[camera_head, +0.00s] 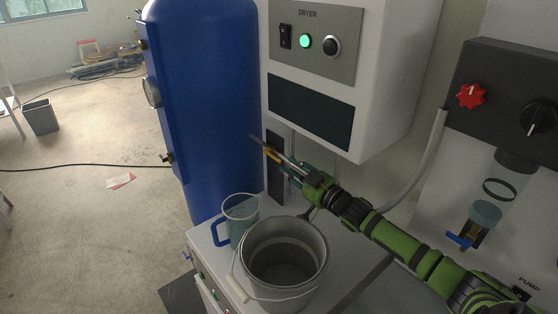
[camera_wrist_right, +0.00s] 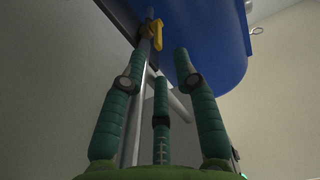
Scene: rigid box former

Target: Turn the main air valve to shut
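The main air valve appears as a small yellow handle (camera_head: 273,156) on a thin grey pipe, in front of the blue tank and below the dryer box. In the right wrist view the yellow handle (camera_wrist_right: 153,42) is at the top, beyond the fingertips, and seems to lie roughly along the pipe. My right gripper (camera_head: 290,168) reaches in from the right, close to the handle. Its green fingers (camera_wrist_right: 158,65) are spread apart with nothing held between them. I cannot tell whether any finger touches the handle. My left gripper is not in view.
The blue tank (camera_head: 205,90) stands behind the valve. The white dryer box (camera_head: 390,80) overhangs from above right. A grey bucket (camera_head: 284,262) and a clear jug with a blue handle (camera_head: 240,212) stand below. A control panel with a red knob (camera_head: 471,96) is at right.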

